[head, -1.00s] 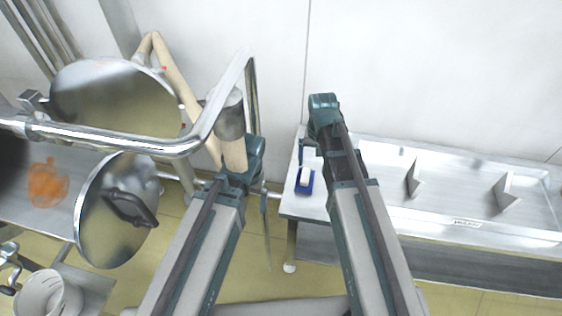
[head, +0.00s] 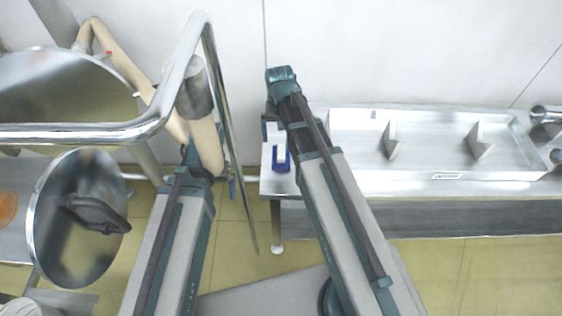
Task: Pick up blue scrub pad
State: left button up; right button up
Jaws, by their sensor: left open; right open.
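A small blue item with a white middle (head: 281,162), which looks like the blue scrub pad, lies on the left end of the steel table (head: 330,183). My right gripper (head: 269,131) is open and empty, just above and behind the blue item, partly hidden by my own arm. I cannot tell whether they touch. My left gripper (head: 229,184) is open and to the left of the table's end, partly hidden behind a pale curved pipe and my wrist. Nothing shows in it.
A round lid with a dark handle (head: 80,205) hangs below. A shallow steel tray (head: 437,176) fills the table's right part.

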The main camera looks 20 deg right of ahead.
aim_at(281, 150)
jog(key=shift+f+b, duration=1.2)
jog(key=shift+f, duration=0.5)
jog(key=shift+f, duration=0.1)
notch_tip(281, 150, down, 5)
jog(key=b, duration=0.5)
jog(key=shift+s+d, duration=0.15)
jog(key=c, duration=1.3)
